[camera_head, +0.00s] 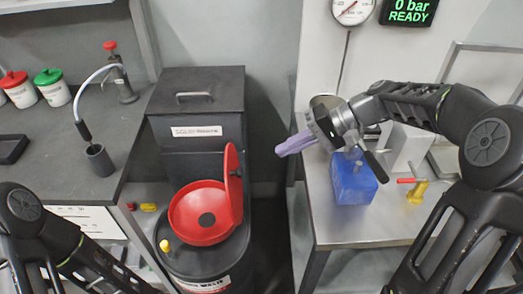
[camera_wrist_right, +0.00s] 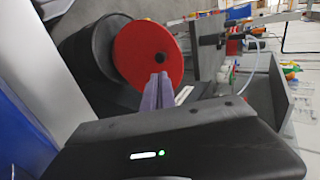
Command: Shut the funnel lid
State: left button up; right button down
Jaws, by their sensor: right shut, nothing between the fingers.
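The red funnel (camera_head: 188,222) sits on top of a black drum (camera_head: 215,265) at bottom centre in the head view. Its red lid (camera_head: 236,185) is open and stands nearly upright at the funnel's right side. In the right wrist view the red disc (camera_wrist_right: 135,50) with a dark centre appears to be the lid's outer face. My right gripper (camera_head: 280,151), with purple fingers, is shut and empty, up and to the right of the lid and apart from it. Its fingertips (camera_wrist_right: 160,77) overlap the disc's lower edge in the wrist view. My left arm shows at lower left, its gripper hidden.
A metal table (camera_head: 375,232) on the right holds a blue block (camera_head: 352,180) and a yellow valve with a red handle (camera_head: 416,190). A black cabinet (camera_head: 197,95) stands behind the drum. A grey workbench (camera_head: 55,150) is on the left.

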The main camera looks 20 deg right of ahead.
jog(key=p+x, duration=0.1)
jog(key=x, duration=0.9)
dwell(0.3)
jog(key=shift+a, duration=0.1)
jog(key=shift+a+r+p, duration=0.1)
jog(key=shift+r+p, duration=0.05)
jog(key=shift+p, duration=0.15)
